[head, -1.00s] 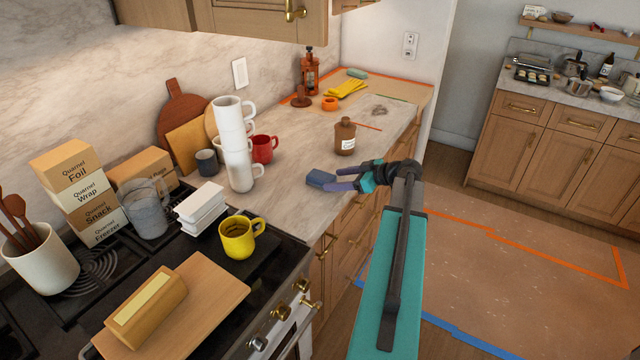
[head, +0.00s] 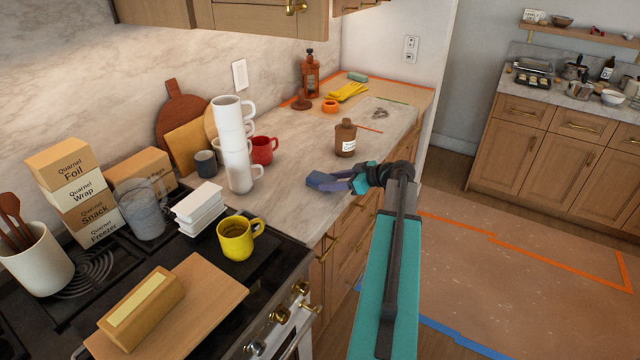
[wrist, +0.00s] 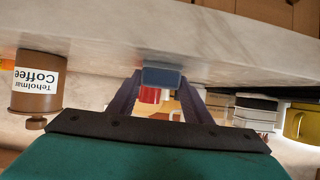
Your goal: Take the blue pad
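The blue pad (head: 317,180) lies on the marble counter near its front edge. It also shows in the wrist view (wrist: 162,76), between my two fingertips. My gripper (head: 332,184) reaches in from the right, low over the counter. In the wrist view, its two dark purple fingers (wrist: 161,82) stand apart, one at each side of the pad. No clear closing on the pad shows, and I cannot tell whether the fingers touch it. In the head view a finger partly covers the pad.
A brown coffee jar (head: 345,138) stands behind my gripper, also close in the wrist view (wrist: 36,88). Stacked white mugs (head: 238,150), a red mug (head: 263,149) and a yellow mug (head: 236,240) stand to the left. The counter around the pad is clear.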

